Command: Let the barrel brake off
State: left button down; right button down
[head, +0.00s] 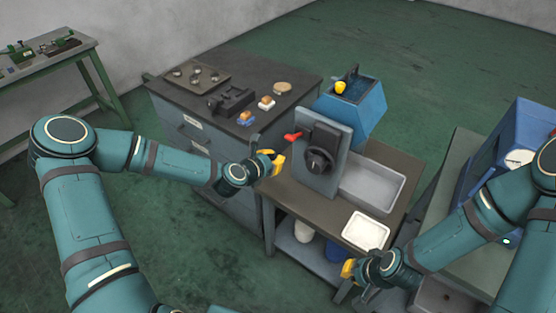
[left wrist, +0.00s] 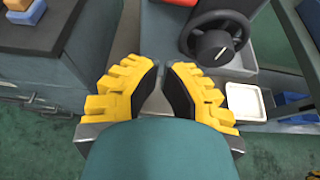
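A red lever (head: 292,136) sticks out from the left side of an upright grey panel (head: 325,130) on a low bench. A black handwheel (head: 319,160) is on the panel's front. In the left wrist view the handwheel (left wrist: 215,42) is at the upper right, and a red piece, apparently the lever (left wrist: 182,2), is cut off at the top edge. My left gripper (head: 275,162) is just below and left of the lever, apart from it. Its yellow fingers (left wrist: 163,72) show a narrow empty gap. My right gripper (head: 348,268) is near the bench's front right; its fingers are unclear.
A dark-topped cabinet (head: 205,65) with small parts stands left of the bench. A grey tray (head: 372,185) and a white tray (head: 366,231) lie on the bench. A blue bin (head: 352,105) is behind the panel. A blue machine (head: 505,140) stands at right.

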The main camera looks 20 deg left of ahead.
pick_arm(q)
jog(key=shift+s+a+r, duration=0.2)
jog(key=shift+s+r, duration=0.4)
jog(key=shift+r, duration=0.05)
jog(key=shift+s+a+r, duration=0.25)
jog(key=shift+s+r, duration=0.35)
jog(key=shift+r, duration=0.1)
jog(key=shift+s+a+r, duration=0.2)
jog(key=shift+s+r, duration=0.4)
jog(key=shift+r, duration=0.05)
